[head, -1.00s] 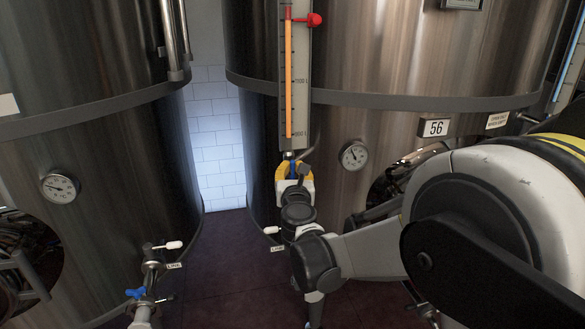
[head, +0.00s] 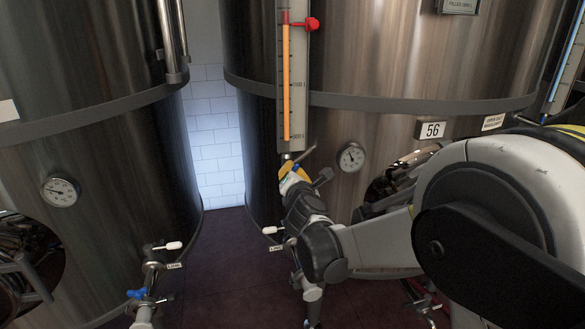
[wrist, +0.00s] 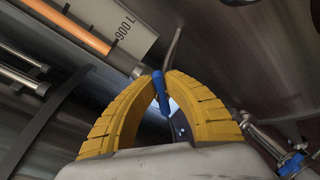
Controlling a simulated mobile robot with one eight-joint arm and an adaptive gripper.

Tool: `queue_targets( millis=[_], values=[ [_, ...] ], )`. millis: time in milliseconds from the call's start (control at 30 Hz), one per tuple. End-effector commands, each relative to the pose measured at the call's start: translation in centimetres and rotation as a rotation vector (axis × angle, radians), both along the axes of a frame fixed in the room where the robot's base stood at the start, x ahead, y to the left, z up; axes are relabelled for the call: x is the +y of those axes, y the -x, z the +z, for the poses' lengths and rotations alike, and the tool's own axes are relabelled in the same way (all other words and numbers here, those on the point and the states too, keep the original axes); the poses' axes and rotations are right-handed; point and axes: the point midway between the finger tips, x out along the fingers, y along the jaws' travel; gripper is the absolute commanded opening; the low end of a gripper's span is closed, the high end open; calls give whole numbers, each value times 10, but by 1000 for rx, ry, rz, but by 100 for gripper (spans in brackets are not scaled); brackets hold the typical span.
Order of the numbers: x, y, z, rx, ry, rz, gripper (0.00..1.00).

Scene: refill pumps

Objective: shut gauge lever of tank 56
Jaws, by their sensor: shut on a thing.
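Tank 56 (head: 390,200) is the steel tank at the right, marked by a number plate (head: 432,130). Its level gauge (head: 297,90) runs upright with an orange column and a red marker (head: 312,24). The blue gauge lever (wrist: 160,92) is at the gauge's lower end. My gripper (head: 289,170) is at the foot of the gauge, tilted. In the wrist view my gripper (wrist: 162,80) has its yellow fingers closed around the blue lever near their tips. In the head view the fingers and wrist mostly hide the lever.
A dial thermometer (head: 351,157) sits on the tank wall right of my gripper. A white-handled valve (head: 271,230) stands below left. The left tank (head: 90,130) has its own dial and a blue-handled valve (head: 137,293). A tiled wall (head: 214,130) shows in the gap.

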Motion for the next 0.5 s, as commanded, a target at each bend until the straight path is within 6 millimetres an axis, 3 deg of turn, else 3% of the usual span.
queue_targets(
  millis=[500],
  values=[
    [-5,-1,-5,134,-469,-2,0]
  ],
)
